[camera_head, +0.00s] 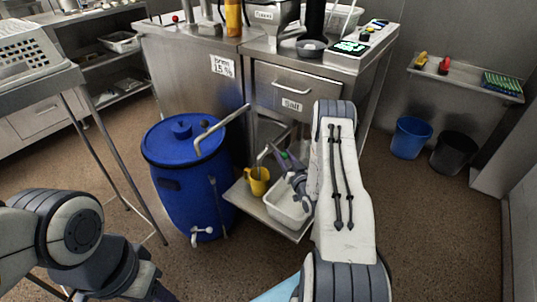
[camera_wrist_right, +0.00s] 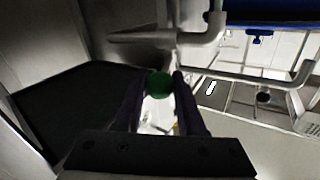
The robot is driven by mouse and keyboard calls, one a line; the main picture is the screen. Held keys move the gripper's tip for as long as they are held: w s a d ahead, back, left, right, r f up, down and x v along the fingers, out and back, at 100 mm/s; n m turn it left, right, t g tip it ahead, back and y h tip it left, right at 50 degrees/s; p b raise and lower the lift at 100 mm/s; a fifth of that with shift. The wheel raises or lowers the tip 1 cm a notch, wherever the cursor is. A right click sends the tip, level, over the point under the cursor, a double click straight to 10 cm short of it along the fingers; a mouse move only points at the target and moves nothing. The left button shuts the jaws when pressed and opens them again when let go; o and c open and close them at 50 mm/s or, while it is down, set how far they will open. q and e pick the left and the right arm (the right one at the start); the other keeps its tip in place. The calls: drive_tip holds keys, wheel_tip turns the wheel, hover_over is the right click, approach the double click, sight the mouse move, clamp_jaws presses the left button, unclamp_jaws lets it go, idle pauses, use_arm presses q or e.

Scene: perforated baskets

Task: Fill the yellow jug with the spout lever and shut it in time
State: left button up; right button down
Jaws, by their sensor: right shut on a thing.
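The yellow jug (camera_head: 258,183) stands on the low shelf beside the blue barrel, below a thin grey spout (camera_head: 263,156). My right gripper (camera_head: 283,158) is just above and to the right of the jug. In the right wrist view its dark fingers (camera_wrist_right: 159,88) are closed around a round green knob (camera_wrist_right: 159,85), which I take to be the spout lever's end. The jug's inside and any liquid stream are too small to make out. Of my left arm, only links show at the lower left; its fingertips are not visible.
A blue barrel (camera_head: 181,185) with a bent grey pipe (camera_head: 222,130) stands left of the jug. A white tub (camera_head: 286,211) sits on the shelf (camera_head: 245,200) to its right, partly behind my right arm. The steel counter (camera_head: 310,66) rises behind.

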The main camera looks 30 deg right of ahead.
drive_tip(key=c, duration=0.5)
unclamp_jaws()
drive_tip(key=shift+s+a+p, duration=0.1)
drive_tip(key=shift+s+a, duration=0.15)
drive_tip(key=shift+s, duration=1.5)
drive_tip(key=shift+s+a+p, duration=0.15)
drive_tip(key=shift+s+a, duration=0.1)
drive_tip(key=shift+s, duration=1.5)
drive_tip(key=shift+s+a+p, duration=0.1)
drive_tip(key=shift+s+a, duration=0.15)
drive_tip(key=shift+s, duration=1.5)
drive_tip(key=shift+w, duration=0.1)
